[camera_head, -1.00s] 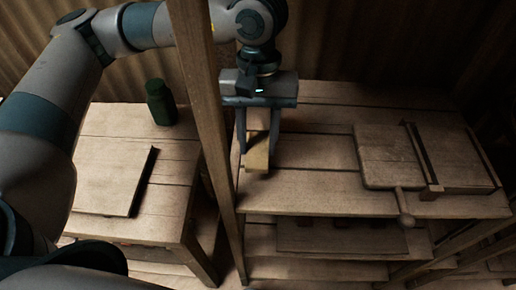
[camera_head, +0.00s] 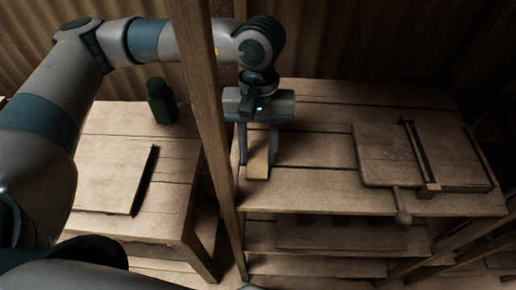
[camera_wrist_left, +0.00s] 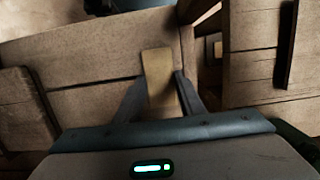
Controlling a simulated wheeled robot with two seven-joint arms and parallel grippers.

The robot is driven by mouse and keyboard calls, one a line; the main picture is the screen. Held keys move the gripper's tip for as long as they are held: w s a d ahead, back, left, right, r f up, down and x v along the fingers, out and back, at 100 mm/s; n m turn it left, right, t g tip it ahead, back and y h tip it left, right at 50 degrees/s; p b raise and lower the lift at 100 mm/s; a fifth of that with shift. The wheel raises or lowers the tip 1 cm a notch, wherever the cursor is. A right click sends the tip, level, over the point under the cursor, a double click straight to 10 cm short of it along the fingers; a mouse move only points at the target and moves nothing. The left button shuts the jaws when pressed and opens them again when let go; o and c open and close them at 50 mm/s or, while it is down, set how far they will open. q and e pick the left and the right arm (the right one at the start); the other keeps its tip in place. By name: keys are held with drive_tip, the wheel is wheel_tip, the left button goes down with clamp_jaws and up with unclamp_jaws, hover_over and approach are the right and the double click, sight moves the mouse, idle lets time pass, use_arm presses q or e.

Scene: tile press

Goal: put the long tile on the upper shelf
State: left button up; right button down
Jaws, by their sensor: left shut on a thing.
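The long tile (camera_head: 258,162) is a narrow tan block at the left end of the upper shelf (camera_head: 310,190). My left gripper (camera_head: 258,158) points down over it, with one finger on each side, shut on it. In the left wrist view the tile (camera_wrist_left: 158,75) lies between the two fingers (camera_wrist_left: 160,92), its far end sticking out beyond them over the shelf boards. The tile is at or very close to the shelf surface; I cannot tell whether it touches. My right gripper is not in view.
A wooden post (camera_head: 208,120) stands just left of the gripper. A board press with a round-ended handle (camera_head: 402,205) occupies the shelf's right side. A lower shelf (camera_head: 290,265) lies beneath. On the left table (camera_head: 125,122) are a green bottle (camera_head: 161,102) and a flat panel (camera_head: 112,178). Mid-shelf is clear.

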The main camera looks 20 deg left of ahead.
sight(258, 151)
use_arm(q)
drive_tip(key=shift+f, duration=0.1)
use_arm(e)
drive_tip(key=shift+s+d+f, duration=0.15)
use_arm(q)
drive_tip(key=o, duration=1.1)
drive_tip(key=shift+r, duration=0.2)
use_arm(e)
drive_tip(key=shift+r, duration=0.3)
use_arm(q)
drive_tip(key=shift+r, duration=0.2)
wheel_tip(258, 151, up, 11)
drive_tip(key=w+b, duration=0.1)
drive_tip(key=b, duration=0.1)
drive_tip(key=shift+w+a+r, duration=0.2)
drive_tip(key=shift+w+a, duration=0.05)
drive_tip(key=shift+w, duration=0.1)
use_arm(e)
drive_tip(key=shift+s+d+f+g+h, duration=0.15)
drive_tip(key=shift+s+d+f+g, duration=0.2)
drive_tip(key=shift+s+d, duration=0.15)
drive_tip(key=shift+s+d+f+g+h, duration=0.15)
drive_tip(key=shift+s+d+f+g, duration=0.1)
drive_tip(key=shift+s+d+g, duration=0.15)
